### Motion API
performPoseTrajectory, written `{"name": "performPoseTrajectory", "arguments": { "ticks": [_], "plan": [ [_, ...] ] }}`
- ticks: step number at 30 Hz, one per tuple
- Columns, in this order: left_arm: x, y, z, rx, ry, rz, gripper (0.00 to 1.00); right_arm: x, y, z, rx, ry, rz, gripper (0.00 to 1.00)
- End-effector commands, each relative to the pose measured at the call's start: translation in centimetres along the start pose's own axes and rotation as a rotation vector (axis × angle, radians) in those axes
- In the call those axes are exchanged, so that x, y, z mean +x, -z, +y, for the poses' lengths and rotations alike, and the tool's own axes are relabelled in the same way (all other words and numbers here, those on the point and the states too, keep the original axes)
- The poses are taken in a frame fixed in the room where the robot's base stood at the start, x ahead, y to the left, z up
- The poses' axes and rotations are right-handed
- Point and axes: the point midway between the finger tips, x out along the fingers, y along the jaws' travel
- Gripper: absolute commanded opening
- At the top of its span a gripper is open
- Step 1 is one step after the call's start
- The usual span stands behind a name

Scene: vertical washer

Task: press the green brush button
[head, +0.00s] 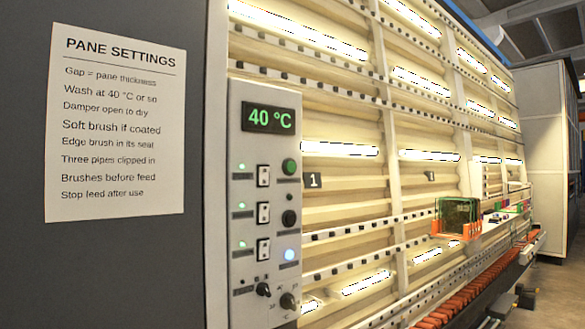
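The control panel (254,125) is a light grey upright box on the front of the washer, left of the middle in the head view. A round green button (290,166) sits on its right side, below the green-lit "40 °C" display (269,118). Its label is too small to read. Below it are a small dark round part (290,197), a dark round button (289,218) and a bright bluish-white lit spot (289,255). Three rocker switches, the top one (263,176) beside the green button, form a column to the left. Neither of my grippers is in view.
A "PANE SETTINGS" sheet (117,120) hangs on the dark wall (25,150) at left. Two knobs, one here (288,300), are low on the panel. The washer frame with lit tubes runs right. An orange-and-green rack (458,218) stands on a shelf there.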

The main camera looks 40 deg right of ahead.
Motion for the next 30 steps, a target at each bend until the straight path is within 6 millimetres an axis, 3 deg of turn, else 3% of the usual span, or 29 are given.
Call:
{"name": "performPoseTrajectory", "arguments": {
  "ticks": [1, 4, 5, 30],
  "plan": [
    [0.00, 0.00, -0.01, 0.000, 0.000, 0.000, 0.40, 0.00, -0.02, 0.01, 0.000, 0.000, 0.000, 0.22],
    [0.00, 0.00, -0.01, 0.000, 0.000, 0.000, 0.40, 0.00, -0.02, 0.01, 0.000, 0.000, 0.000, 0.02],
    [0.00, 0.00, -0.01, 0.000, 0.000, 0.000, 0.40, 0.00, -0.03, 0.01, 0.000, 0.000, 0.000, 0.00],
    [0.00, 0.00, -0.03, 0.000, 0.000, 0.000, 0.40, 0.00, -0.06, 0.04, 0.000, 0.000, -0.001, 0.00]
  ]
}}
